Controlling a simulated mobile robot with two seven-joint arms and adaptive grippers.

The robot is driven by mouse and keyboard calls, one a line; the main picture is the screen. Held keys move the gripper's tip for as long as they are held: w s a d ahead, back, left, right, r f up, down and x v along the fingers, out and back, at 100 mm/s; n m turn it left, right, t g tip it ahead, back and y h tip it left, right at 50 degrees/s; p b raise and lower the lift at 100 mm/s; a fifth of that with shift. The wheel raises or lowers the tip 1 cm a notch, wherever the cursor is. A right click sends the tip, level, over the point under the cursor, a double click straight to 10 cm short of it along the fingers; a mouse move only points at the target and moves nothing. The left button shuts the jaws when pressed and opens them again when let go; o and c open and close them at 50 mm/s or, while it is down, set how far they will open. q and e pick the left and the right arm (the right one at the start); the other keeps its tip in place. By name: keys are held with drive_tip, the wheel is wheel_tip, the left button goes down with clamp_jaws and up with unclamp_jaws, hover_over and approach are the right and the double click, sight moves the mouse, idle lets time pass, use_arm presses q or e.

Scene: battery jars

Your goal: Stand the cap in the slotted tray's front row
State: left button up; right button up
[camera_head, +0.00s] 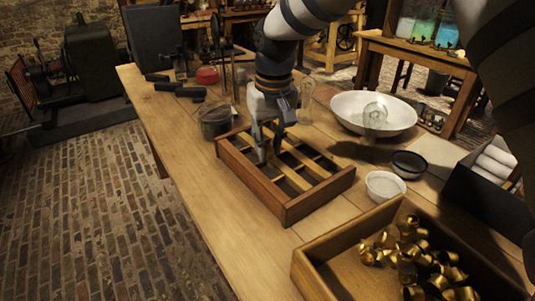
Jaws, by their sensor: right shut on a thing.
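The slotted tray (320,196) is a wooden frame with pale slats, lying on the workbench in the middle of the head view. My right gripper (270,152) reaches down over the far left part of the tray, with its fingertips low among the slats. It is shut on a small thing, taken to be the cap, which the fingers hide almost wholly. I cannot tell whether it touches the tray. The nearer and right-hand slots look empty. My left gripper is not in view.
A wooden crate (333,243) with several brass pieces (410,250) stands at the near right. A white bowl (384,185), a dark-rimmed bowl (409,164) and a large white dish (345,108) lie right of the tray. A glass jar (214,121) stands close to its far left corner.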

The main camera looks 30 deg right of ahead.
sight(269, 157)
drive_tip(key=shift+s+f, duration=0.15)
drive_tip(key=shift+f, duration=1.1)
drive_tip(key=shift+f, duration=0.1)
drive_tip(key=shift+f, duration=0.55)
drive_tip(key=o, duration=0.8)
drive_tip(key=r, duration=0.4)
drive_tip(key=s+r, duration=0.1)
drive_tip(key=r, duration=0.8)
drive_tip(key=shift+s+r+p, duration=0.1)
drive_tip(key=shift+s+p, duration=0.1)
drive_tip(key=shift+p, duration=0.1)
